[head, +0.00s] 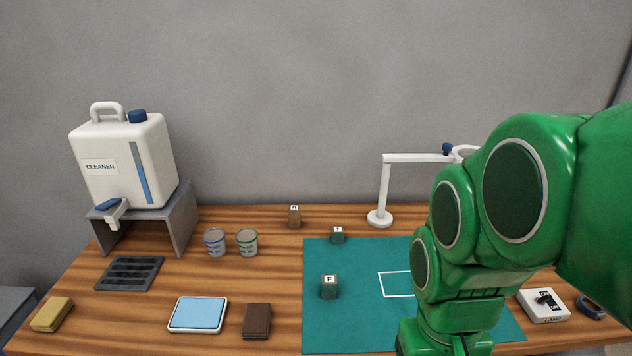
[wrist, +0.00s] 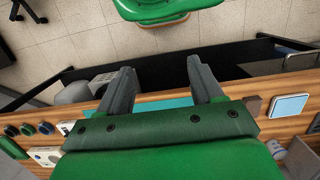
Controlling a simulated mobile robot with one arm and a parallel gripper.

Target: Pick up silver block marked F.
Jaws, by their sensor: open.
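A brown block (head: 294,219) with a letter tag stands on the wood behind the mat. My gripper (wrist: 160,68) shows in the wrist view with its two fingers wide apart and nothing between them. It points past the table edge toward the floor, away from the blocks.
My green arm covers the mat's right side. A lamp stand (head: 379,218) is behind the mat. A cleaner jug (head: 125,165) on a stand, two cups (head: 215,244) (head: 247,244), a blue pad (head: 198,314) and a brown item (head: 257,320) are left. A switch box (head: 541,306) is right.

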